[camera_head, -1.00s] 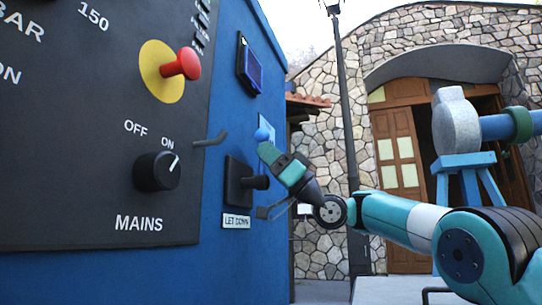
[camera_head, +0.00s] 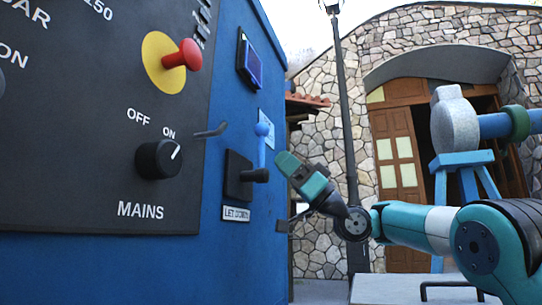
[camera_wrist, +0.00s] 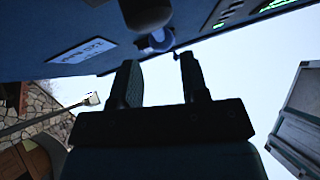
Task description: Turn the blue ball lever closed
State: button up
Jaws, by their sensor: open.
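In the wrist view, the blue ball (camera_wrist: 159,41) shows just beyond the gap between my open fingers (camera_wrist: 158,65). Part of the stem is hidden there.
A grey bent lever (camera_head: 211,131), a red button (camera_head: 182,54) and the MAINS knob (camera_head: 159,159) are on the cabinet. Open space lies right of the cabinet.

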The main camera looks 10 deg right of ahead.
jog(key=b+v, duration=1)
jog(key=v, duration=0.1)
jog(key=shift+g+b, duration=0.3)
jog(key=shift+d, duration=0.15)
